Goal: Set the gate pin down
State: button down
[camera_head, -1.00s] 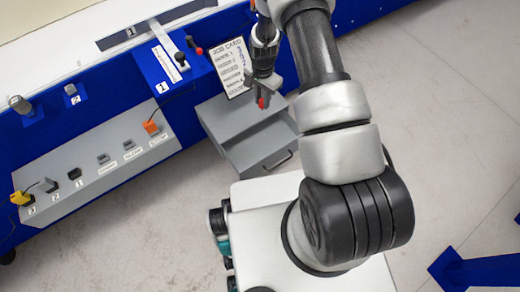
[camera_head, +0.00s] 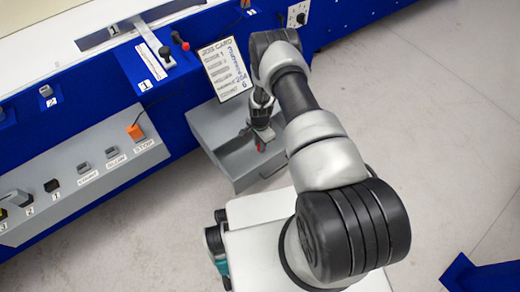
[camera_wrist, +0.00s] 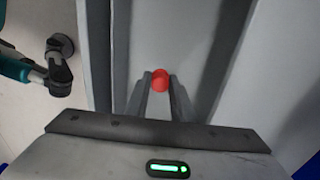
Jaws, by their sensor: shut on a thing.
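The gate pin shows a round red end (camera_wrist: 160,80) between my gripper's fingertips in the wrist view. My gripper (camera_head: 261,142) is shut on it. A small red spot of it also shows in the head view (camera_head: 261,147). The gripper points down over the open grey drawer or tray (camera_head: 215,122) below the blue machine front. Whether the pin touches the tray's floor I cannot tell. The rest of the pin is hidden by the fingers.
A job card (camera_head: 226,70) stands behind the tray. A sloped grey panel with buttons (camera_head: 85,170) and an orange stop switch (camera_head: 136,132) lies to the left. A lever with a red knob (camera_head: 185,45) stands on the blue machine above. Bare floor lies at the right.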

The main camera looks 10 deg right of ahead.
jog(key=shift+f+b, duration=0.4)
jog(key=shift+f, duration=1.15)
jog(key=shift+s+f, duration=0.1)
jog(key=shift+f, duration=0.1)
jog(key=c, duration=1.5)
grip_release()
jog(key=shift+r, duration=0.1)
